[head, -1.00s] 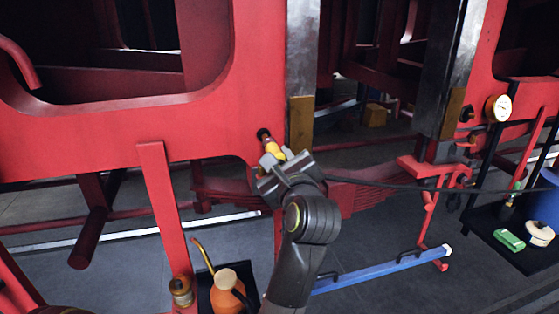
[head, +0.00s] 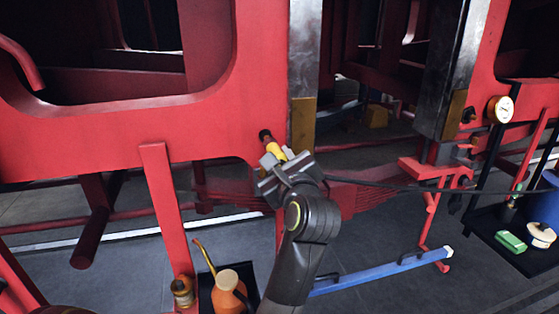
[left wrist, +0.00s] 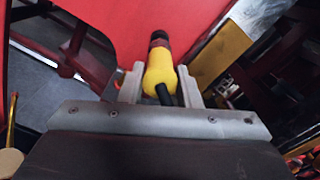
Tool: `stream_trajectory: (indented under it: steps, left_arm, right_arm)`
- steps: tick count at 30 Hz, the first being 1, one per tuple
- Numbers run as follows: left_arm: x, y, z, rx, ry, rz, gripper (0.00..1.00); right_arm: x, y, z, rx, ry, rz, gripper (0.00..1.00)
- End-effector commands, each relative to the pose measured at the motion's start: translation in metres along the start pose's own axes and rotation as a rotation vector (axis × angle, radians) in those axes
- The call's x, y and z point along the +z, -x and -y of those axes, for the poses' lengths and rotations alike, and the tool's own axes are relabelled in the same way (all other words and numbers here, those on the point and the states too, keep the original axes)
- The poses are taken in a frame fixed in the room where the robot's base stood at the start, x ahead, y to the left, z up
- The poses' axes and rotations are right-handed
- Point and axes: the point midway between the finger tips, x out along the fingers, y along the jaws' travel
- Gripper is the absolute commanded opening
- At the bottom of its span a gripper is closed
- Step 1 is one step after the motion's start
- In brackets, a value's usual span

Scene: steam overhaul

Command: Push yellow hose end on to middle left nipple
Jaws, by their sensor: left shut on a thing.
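My left gripper (head: 282,164) is shut on the yellow hose end (head: 275,150), in front of the red frame plate. In the left wrist view the yellow hose end (left wrist: 160,70) sits between the two fingers (left wrist: 158,88), with a black hose leaving its near side. The dark nipple (head: 265,136) stands out from the red frame just beyond the hose end. In the left wrist view the nipple (left wrist: 159,40) is in line with the hose end and they appear to meet. How far the hose end is on cannot be told. My right gripper is not in view.
A brass-coloured block (head: 302,125) is right of the nipple on a steel upright. The black hose (head: 400,187) runs off to the right. An orange oil can (head: 229,290) stands below left. A blue bar (head: 380,271) is low on the right, and a gauge (head: 500,109) is far right.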

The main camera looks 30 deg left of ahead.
Motion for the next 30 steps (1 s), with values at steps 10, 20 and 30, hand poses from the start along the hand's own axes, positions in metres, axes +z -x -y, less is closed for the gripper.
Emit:
stream_trajectory:
  steps: [10,20,30]
  left_arm:
    - [0.001,-0.009,0.001,-0.001,-0.001,0.002,0.03]
    - [0.001,-0.019,0.000,-0.001,-0.001,0.002,0.03]
    - [0.001,-0.029,0.001,-0.002,0.000,0.003,0.03]
  right_arm:
    - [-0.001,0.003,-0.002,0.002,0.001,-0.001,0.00]
    - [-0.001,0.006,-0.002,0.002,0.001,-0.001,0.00]
    - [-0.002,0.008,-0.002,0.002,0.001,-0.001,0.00]
